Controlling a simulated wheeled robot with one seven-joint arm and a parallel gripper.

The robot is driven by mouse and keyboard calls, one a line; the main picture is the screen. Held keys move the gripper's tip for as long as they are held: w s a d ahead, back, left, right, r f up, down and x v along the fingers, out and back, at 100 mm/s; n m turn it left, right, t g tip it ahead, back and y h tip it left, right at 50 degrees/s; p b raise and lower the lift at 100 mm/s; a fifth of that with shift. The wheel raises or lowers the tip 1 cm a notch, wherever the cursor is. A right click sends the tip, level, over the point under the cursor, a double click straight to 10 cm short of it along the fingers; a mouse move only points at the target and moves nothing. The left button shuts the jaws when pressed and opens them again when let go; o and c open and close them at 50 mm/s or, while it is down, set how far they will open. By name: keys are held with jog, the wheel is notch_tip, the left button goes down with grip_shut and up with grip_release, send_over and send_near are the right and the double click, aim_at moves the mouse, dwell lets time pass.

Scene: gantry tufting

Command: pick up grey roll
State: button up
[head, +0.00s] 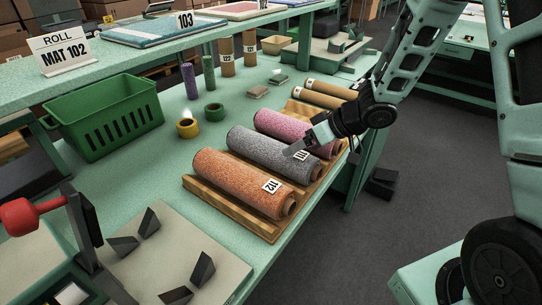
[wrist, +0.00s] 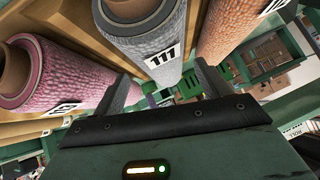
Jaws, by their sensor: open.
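The grey roll (head: 266,153) lies in the wooden rack between an orange roll and a pink roll, with a white tag reading 111 near its front end. In the wrist view the grey roll (wrist: 150,45) is just beyond the fingertips, its tag facing me. My gripper (head: 299,147) is over the front end of the grey roll in the head view and hides part of it. In the wrist view my gripper (wrist: 155,85) has its two fingers spread apart with nothing between them. I cannot tell whether a finger touches the roll.
The orange roll (head: 236,181) and pink roll (head: 275,127) lie close on either side in the wooden rack (head: 212,200). Tan rolls (head: 325,92) lie behind. A green crate (head: 108,118), yellow tape (head: 188,128) and green tape (head: 213,110) stand to the left on the bench.

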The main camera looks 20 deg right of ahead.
aim_at(271, 153)
jog(key=shift+x, duration=3.05)
jog(key=shift+c, duration=0.4)
